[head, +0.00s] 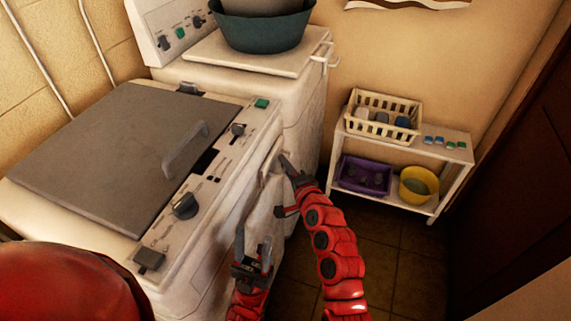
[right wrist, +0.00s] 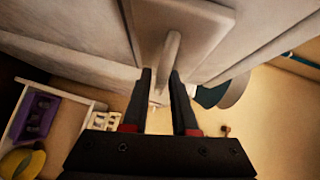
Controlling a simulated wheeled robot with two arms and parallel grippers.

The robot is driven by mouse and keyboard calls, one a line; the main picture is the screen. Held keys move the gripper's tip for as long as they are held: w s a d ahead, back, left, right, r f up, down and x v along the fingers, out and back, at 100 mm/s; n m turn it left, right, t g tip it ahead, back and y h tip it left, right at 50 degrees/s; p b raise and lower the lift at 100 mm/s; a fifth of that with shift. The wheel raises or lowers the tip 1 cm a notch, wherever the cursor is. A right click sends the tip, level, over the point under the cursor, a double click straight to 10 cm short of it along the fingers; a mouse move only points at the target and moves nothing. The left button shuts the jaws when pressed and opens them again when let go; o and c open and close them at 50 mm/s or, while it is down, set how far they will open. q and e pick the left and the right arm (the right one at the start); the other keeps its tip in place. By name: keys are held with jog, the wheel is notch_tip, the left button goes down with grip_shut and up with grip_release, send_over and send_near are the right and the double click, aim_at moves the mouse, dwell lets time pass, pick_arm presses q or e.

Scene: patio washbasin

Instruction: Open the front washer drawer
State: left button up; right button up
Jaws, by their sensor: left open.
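The washer (head: 225,190) is a white machine with a grey lid on the left of the head view. Its front drawer (head: 271,160) is a small pale panel high on the front face, partly hidden by my right gripper (head: 287,168). In the right wrist view the drawer (right wrist: 200,20) shows a pale upright bar handle (right wrist: 172,52). My right gripper's dark fingers (right wrist: 160,78) stand apart, one on each side of the handle's lower part. Whether they touch it is unclear. My left gripper (head: 253,252) is open and empty, low in front of the washer.
A second white machine (head: 285,95) with a dark green basin (head: 262,32) on top stands behind the washer. A low white shelf (head: 455,150) holds a cream basket (head: 385,101), a purple crate (head: 364,175) and a yellow bucket (head: 418,186). Tiled floor (head: 385,255) is clear before it.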

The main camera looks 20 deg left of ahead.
jog(key=shift+w+a, duration=0.1)
grip_shut()
jog(key=shift+f, duration=0.1)
dwell(1.4)
